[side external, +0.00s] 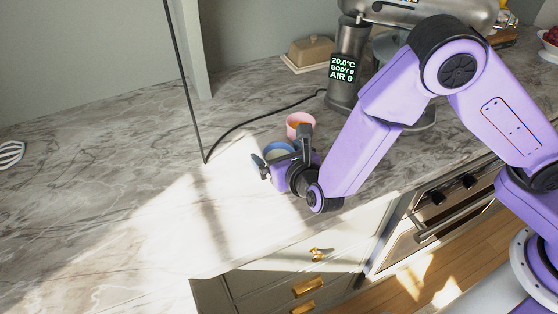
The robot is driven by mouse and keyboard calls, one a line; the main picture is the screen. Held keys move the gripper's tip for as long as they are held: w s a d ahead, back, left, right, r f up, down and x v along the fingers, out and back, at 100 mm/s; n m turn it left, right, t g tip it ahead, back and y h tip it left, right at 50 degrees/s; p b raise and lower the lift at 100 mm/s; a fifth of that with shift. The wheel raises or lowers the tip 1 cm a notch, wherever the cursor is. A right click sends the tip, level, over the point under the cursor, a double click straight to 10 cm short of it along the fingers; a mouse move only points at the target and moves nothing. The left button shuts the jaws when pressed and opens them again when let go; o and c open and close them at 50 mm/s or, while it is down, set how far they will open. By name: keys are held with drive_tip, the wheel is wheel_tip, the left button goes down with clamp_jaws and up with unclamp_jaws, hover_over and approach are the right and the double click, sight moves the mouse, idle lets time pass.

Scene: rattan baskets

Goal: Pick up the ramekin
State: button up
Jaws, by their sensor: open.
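Two small round ramekin-like dishes stand close together on the marble counter. One is a pink dish (291,123) with something orange inside. The other is a blue dish (276,150) with a pale inside, just in front of the pink one. I cannot tell which is the ramekin meant. My gripper (281,147) is low over the counter and open, with one dark finger on each side of the blue dish. Contact is not clear. The gripper hides the blue dish's near side. The right finger overlaps the lower edge of the pink dish.
A grey stand mixer (345,65) with a display and a black cable (255,120) stands behind. A tan butter dish (310,51) is at the back. The counter's front edge drops to drawers and an oven (430,215).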

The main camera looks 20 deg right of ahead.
drive_tip(key=c, duration=1)
drive_tip(key=shift+c, duration=0.6)
drive_tip(key=shift+r, duration=0.15)
